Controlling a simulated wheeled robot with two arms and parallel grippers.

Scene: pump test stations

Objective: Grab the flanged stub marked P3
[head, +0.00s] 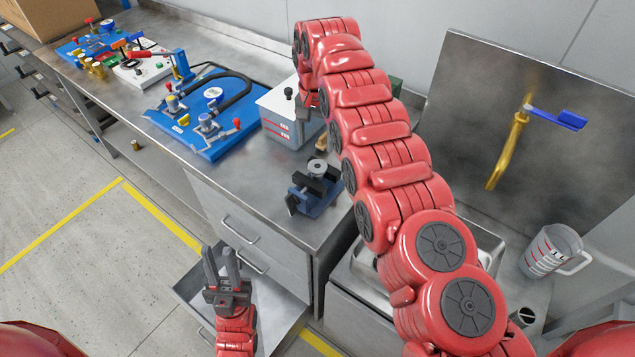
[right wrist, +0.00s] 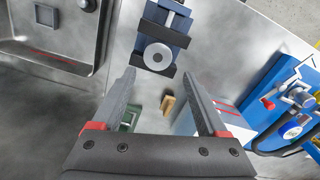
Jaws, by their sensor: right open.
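A grey round flanged piece with a central hole (head: 317,167) sits in a small blue vise with black jaws (head: 318,201) near the worktop's front corner. It looks like the flanged stub, but no P3 mark is legible. In the right wrist view the flanged piece (right wrist: 157,56) and the vise (right wrist: 165,25) lie just beyond my fingertips. My right gripper (right wrist: 157,78) is open and empty; in the head view it is largely hidden by its arm, by the white container. My left gripper (head: 222,252) is open and empty, low by the open drawer.
A white container (head: 283,128) and a blue pump board (head: 205,112) with a black hose stand left of the vise. An open drawer (head: 275,306) juts out below the worktop. At right are a sink, a brass tap (head: 515,135) and a measuring jug (head: 551,250).

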